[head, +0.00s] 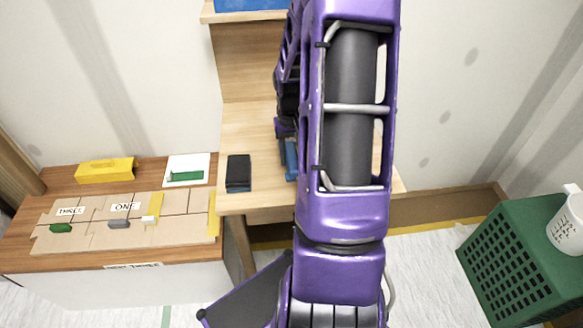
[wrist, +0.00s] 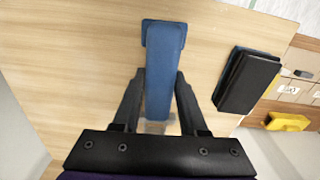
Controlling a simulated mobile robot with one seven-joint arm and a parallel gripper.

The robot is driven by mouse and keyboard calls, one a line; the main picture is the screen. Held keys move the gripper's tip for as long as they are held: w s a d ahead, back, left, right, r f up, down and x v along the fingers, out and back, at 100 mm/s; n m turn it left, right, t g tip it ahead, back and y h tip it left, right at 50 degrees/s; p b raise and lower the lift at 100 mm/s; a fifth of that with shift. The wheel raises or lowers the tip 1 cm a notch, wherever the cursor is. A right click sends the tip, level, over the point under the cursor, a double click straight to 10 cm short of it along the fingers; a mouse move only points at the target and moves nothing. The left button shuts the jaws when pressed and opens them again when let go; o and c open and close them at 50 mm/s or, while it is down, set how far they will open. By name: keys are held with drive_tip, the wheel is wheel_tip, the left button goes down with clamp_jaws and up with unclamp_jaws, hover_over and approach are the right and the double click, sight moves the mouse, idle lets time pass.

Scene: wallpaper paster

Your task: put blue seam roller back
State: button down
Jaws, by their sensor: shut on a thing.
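The blue seam roller (wrist: 165,70) is between the two dark fingers of my gripper (wrist: 160,80) in the wrist view. Its wide blue end points away from the gripper, over the pale wooden table. In the head view, a blue part of the roller (head: 291,160) shows just left of my purple arm, which hides most of the gripper. My gripper is shut on the roller. I cannot tell whether the roller touches the table.
A black block (head: 238,172) lies on the wooden table (head: 258,200), left of the roller. A yellow block (head: 105,170) and a white tile (head: 190,162) with a green piece are behind the board. A green crate (head: 510,260) bearing a white cup (head: 568,225) stands at right.

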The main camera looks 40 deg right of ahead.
sight(292, 154)
drive_tip(key=shift+f, duration=2.15)
drive_tip(key=shift+f+b, duration=0.5)
drive_tip(key=shift+c, duration=2.2)
unclamp_jaws()
drive_tip(key=shift+r, duration=0.1)
drive_tip(key=shift+r, duration=0.1)
wheel_tip(292, 154, up, 18)
drive_tip(key=p, duration=0.3)
drive_tip(key=shift+f, duration=0.2)
drive_tip(key=shift+d, duration=0.1)
